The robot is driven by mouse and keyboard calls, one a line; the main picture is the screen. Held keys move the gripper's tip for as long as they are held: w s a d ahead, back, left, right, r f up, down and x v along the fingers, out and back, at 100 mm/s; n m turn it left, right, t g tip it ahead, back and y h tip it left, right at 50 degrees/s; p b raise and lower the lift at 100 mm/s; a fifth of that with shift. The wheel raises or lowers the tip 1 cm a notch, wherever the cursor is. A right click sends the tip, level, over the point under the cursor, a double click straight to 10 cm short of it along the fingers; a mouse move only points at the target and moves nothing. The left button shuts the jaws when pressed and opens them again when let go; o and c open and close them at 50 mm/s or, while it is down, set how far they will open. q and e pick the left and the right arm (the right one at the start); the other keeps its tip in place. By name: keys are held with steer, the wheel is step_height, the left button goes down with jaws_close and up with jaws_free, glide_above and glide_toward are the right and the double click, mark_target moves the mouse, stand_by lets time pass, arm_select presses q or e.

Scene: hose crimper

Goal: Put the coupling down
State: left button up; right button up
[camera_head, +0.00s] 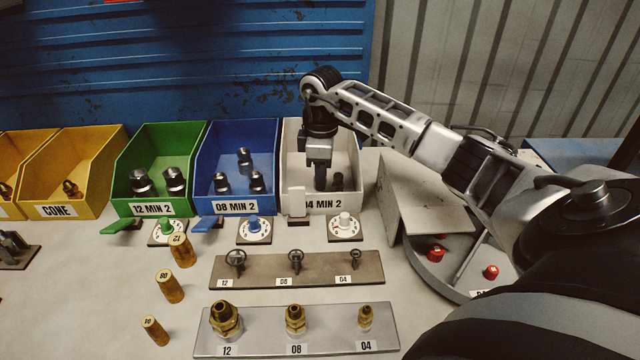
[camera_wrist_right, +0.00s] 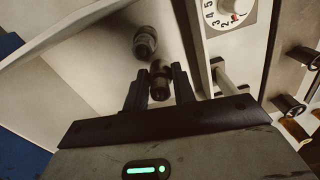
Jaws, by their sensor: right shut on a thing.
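My right gripper (camera_head: 320,178) reaches down into the white bin (camera_head: 325,203) labelled 04 MIN 2. In the wrist view its two fingers (camera_wrist_right: 159,84) are shut on a small dark metal coupling (camera_wrist_right: 159,80). A second dark coupling (camera_wrist_right: 145,42) is in the bin just beyond the held one. A dark coupling also shows in the head view (camera_head: 338,181), right of the fingers. The fingers largely hide the held coupling in the head view, and I cannot tell whether it touches the bin floor. My left gripper is not in view.
The blue bin (camera_head: 233,206) and green bin (camera_head: 150,207) stand left of the white one, each with several couplings. A white dial (camera_head: 345,227) is in front of the white bin. Racks of fittings and a round divided tray (camera_head: 440,285) are nearer.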

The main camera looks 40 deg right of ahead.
step_height(320, 180, down, 2)
steer(key=shift+f+b, duration=0.2)
steer(key=shift+b, duration=0.4)
steer(key=shift+r, duration=0.15)
steer(key=o, duration=1)
step_height(320, 180, up, 12)
steer(key=shift+r, duration=0.1)
